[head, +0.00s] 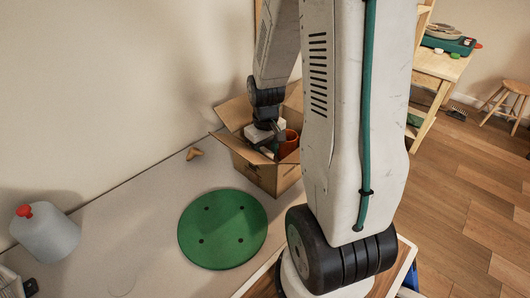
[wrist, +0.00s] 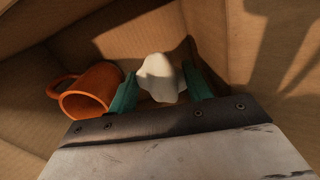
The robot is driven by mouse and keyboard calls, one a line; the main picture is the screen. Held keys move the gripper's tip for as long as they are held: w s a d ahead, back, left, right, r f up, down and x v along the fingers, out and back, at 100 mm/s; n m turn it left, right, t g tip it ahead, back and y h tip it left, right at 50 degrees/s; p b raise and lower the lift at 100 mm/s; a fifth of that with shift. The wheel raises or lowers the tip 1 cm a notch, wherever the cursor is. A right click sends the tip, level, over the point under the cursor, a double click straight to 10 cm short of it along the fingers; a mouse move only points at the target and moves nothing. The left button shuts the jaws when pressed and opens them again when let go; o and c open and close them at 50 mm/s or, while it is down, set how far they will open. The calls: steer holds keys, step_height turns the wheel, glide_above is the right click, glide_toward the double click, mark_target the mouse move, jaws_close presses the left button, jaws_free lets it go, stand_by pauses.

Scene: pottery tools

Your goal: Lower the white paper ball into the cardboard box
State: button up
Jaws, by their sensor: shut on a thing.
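The cardboard box (head: 255,168) stands open on the table near the wall, partly hidden behind my arm in the head view. In the wrist view its inner walls and floor (wrist: 35,127) surround my gripper. My gripper (wrist: 162,88) has its teal fingers shut on the white paper ball (wrist: 160,75). The ball is inside the box; I cannot tell whether it touches the floor. In the head view my gripper reaches down into the box, and the ball cannot be made out there.
An orange mug (wrist: 88,92) lies in the box left of my gripper. A green round disc (head: 222,229) lies on the table (head: 130,225) in front of the box.

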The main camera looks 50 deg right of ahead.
mark_target(265, 149)
steer(key=shift+f, duration=0.1)
steer(key=o, duration=1)
steer(key=shift+r, duration=3.9)
steer(key=s+a+r+n+t, duration=0.1)
steer(key=s+a+r+t, duration=0.2)
steer(key=a+r, duration=0.65)
steer(key=s+a+r+n+t, duration=0.1)
steer(key=s+a+r+t, duration=0.2)
steer(key=a+r, duration=0.65)
steer(key=s+f+g, duration=0.4)
steer(key=s, duration=0.4)
steer(key=shift+d+f+g, duration=0.15)
steer(key=shift+d+g, duration=0.25)
steer(key=shift+d, duration=0.05)
